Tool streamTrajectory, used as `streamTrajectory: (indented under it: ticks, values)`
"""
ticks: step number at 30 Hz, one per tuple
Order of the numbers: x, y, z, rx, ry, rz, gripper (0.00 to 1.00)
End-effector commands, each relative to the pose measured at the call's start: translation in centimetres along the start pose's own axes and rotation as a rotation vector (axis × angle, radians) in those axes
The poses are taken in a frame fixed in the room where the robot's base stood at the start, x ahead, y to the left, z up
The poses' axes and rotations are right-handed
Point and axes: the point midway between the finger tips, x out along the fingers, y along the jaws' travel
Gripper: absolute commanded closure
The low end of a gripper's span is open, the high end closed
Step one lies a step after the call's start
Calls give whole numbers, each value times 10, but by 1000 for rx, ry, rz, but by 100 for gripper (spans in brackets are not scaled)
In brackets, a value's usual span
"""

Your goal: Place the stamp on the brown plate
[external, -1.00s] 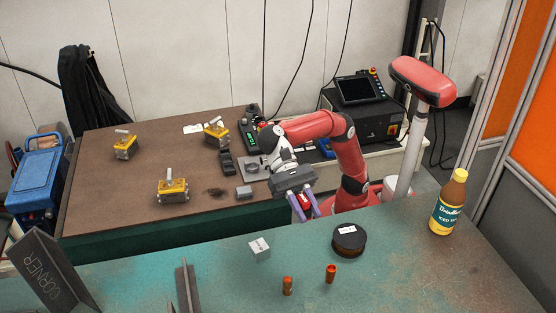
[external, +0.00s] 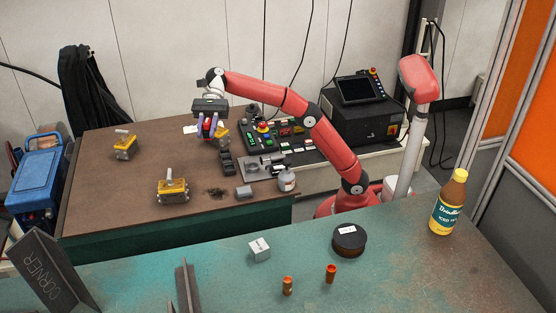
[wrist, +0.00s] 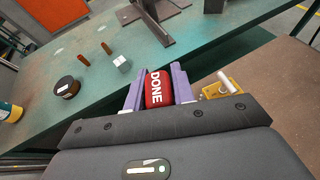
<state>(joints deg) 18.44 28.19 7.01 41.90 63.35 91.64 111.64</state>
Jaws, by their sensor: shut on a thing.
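My gripper (external: 207,135) is shut on the red stamp (wrist: 155,92). The stamp sits between the two purple fingers, with "DONE" in white letters on its side facing the wrist camera. In the external view, the gripper points down and holds the stamp above the back part of the brown plate (external: 105,185), the large brown tabletop. The brown plate also shows at the right of the wrist view (wrist: 285,75). The gap under the stamp is hard to judge.
Other yellow blocks stand left (external: 126,148) and front (external: 172,190) on the plate. Bare plate lies between the yellow blocks. A green table (external: 220,280) is nearer.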

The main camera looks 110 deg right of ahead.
Motion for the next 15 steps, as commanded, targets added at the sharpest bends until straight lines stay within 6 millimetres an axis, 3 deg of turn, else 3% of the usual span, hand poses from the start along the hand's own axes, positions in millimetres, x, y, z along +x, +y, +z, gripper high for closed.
streamTrajectory:
  ticks: [1,6,15]
  values:
    - [-28,-12,-12,15,-1,-39,98]
    - [-112,-34,-46,55,-1,-142,98]
    - [-255,-36,-106,120,1,-312,98]
